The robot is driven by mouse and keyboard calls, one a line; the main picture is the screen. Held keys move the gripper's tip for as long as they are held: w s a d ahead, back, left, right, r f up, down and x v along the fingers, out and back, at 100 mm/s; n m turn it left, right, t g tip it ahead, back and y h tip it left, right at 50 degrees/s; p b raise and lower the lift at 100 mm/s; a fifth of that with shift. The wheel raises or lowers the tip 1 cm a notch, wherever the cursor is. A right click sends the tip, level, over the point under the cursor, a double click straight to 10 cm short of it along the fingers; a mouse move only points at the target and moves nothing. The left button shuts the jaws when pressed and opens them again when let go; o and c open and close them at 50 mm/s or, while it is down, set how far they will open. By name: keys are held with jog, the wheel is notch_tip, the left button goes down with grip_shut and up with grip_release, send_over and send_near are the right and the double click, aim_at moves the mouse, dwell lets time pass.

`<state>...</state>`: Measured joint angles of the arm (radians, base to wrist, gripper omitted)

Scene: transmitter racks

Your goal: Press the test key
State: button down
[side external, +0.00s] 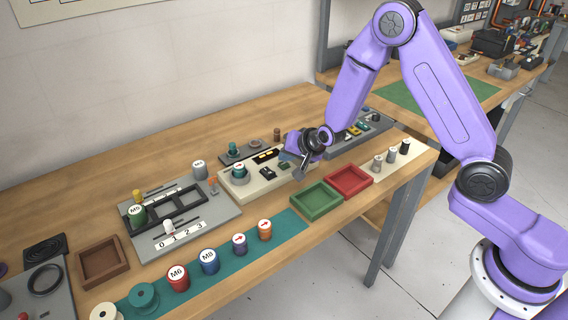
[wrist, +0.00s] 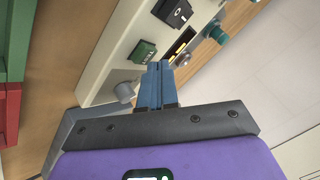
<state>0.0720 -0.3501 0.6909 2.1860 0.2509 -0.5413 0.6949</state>
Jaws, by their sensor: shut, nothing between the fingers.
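My gripper (side external: 303,174) is over the right end of a cream panel (side external: 262,187) on the wooden bench. In the wrist view its two blue-grey fingers (wrist: 157,66) are together with nothing held. Their tips appear close to a small green block (wrist: 144,51) on the panel; contact cannot be told. A black switch-like part (wrist: 172,12) and a grey cylinder (wrist: 124,92) are also on the panel there. No label is readable, so I cannot tell which part is the test key. In the side view the gripper hides the panel's right end.
A green tray (side external: 317,213) and a red tray (side external: 371,181) stand in front of the panel. A grey panel (side external: 350,150) lies behind my gripper. A teal-topped knob (side external: 239,170) stands at the cream panel's left. Several marked cylinders, including a red one (side external: 178,279), stand along the front mat.

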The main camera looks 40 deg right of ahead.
aim_at(287, 165)
jog(key=shift+f, duration=0.45)
dwell(0.4)
dwell(0.3)
jog(key=shift+r, duration=0.9)
jog(key=shift+r, duration=2.5)
